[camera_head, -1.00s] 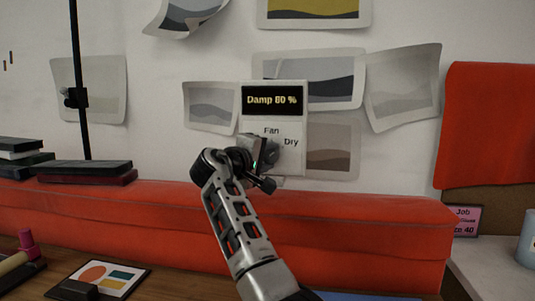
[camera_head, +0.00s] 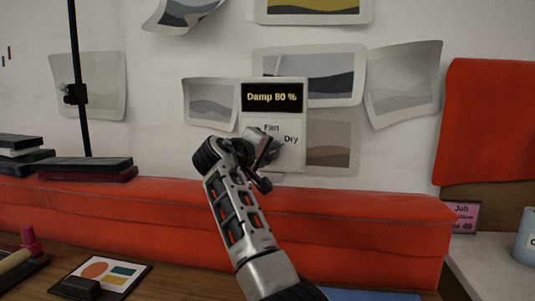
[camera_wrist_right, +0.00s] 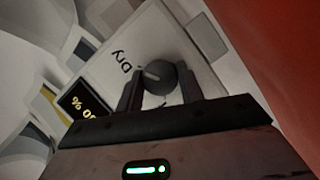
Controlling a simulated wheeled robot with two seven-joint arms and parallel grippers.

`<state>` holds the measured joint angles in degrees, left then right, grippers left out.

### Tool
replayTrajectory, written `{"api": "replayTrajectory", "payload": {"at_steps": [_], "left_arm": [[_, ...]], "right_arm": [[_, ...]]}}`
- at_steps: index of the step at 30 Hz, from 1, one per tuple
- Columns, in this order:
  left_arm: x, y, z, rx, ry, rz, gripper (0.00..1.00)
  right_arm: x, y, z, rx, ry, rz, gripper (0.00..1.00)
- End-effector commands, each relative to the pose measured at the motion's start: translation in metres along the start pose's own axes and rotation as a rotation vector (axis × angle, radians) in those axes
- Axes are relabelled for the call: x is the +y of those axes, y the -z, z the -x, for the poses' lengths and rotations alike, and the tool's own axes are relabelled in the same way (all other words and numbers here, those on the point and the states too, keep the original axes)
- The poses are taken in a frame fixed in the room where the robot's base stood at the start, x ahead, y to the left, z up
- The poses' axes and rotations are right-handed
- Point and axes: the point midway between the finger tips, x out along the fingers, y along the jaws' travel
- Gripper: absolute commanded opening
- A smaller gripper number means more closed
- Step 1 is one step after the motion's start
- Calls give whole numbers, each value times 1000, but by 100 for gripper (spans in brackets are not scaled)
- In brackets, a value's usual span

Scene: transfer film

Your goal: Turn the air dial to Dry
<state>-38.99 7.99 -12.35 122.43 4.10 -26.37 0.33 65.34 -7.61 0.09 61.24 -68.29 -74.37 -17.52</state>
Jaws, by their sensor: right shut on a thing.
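The air control panel (camera_head: 288,98) hangs on the wall, a pale plate with a dark display (camera_head: 272,97) reading "Damp 80 %". Below it are the labels "Fan" and "Dry". In the right wrist view the dark round dial (camera_wrist_right: 167,78) sits between the fingers, with a light pointer mark on its face. My right gripper (camera_wrist_right: 160,92) is shut on the dial. In the head view the right gripper (camera_head: 262,150) covers the dial and the panel's lower left. In the wrist view the word "Dry" (camera_wrist_right: 126,58) lies just beyond the dial. My left gripper is not in view.
Several paper prints (camera_head: 403,85) are on the wall around the panel. A red padded ledge (camera_head: 380,215) runs below it. Dark boxes (camera_head: 85,165) lie on the ledge at left. A colored card (camera_head: 122,273) lies on the wooden table. A red cloth (camera_head: 490,120) hangs at right.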

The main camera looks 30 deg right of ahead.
Motion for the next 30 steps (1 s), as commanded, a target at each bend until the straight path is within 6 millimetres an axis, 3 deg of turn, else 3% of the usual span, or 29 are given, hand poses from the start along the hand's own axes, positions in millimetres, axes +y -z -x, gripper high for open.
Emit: {"api": "replayTrajectory", "payload": {"at_steps": [1, 2, 3, 4, 13, 17, 30], "left_arm": [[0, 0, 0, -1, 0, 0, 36], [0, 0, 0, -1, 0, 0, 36], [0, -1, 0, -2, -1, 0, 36], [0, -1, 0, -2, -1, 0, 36], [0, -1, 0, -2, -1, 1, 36], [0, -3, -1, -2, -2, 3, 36], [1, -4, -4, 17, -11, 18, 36]], "right_arm": [[-1, 0, 0, 1, 2, -3, 15], [-1, 0, 0, 1, 2, -3, 43], [0, 0, 0, 1, 2, -2, 54], [0, 0, 0, 1, 2, -2, 59], [0, 0, 1, 1, 1, -1, 59], [-1, 1, 12, 3, 0, -1, 59], [-2, 0, 112, 4, 4, -2, 59]]}}
